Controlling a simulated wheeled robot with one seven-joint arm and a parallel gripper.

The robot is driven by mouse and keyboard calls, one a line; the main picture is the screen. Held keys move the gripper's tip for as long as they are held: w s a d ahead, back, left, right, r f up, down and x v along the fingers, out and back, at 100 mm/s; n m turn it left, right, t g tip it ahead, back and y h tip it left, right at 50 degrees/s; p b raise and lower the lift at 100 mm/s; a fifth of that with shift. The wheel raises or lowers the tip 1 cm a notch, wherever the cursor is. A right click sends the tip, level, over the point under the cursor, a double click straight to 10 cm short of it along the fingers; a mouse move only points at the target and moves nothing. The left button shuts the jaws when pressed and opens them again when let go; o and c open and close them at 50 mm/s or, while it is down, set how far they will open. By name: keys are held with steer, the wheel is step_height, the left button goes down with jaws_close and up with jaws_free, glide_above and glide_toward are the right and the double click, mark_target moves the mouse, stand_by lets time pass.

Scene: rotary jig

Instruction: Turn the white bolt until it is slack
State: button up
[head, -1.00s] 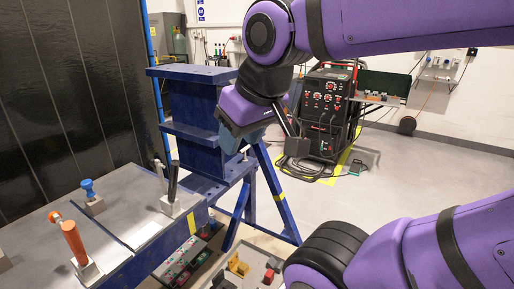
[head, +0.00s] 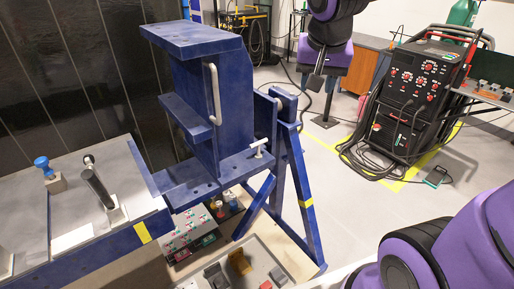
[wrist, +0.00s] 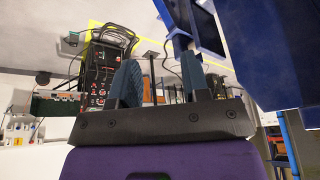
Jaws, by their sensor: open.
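The white bolt (head: 259,150) is a small pale T-shaped piece on the lower ledge of the blue rotary jig (head: 195,110), near the blue stand. My gripper (head: 317,82) shows at the upper middle of the head view, up and to the right of the bolt and clear of the jig. In the wrist view its two dark blue fingers (wrist: 160,82) stand apart with nothing held between them. Part of the blue jig (wrist: 265,50) fills the upper right of the wrist view. I cannot make out the bolt there.
A pale curved handle (head: 212,93) stands on the jig's side. A grey bench (head: 85,215) at left carries a black lever (head: 98,187) and a blue knob (head: 42,164). A welding machine (head: 418,95) stands at right. Open floor (head: 370,215) lies between it and the stand.

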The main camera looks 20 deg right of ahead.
steer(key=w+a+f+m+g, duration=0.15)
steer(key=w+f+m, duration=0.25)
steer(key=w+f, duration=0.7)
steer(key=m+y, duration=0.2)
steer(key=m, duration=0.3)
glide_toward(256, 156)
steer(key=x, duration=0.6)
steer(key=shift+w, duration=0.4)
steer(key=shift+r, duration=0.1)
jaws_close()
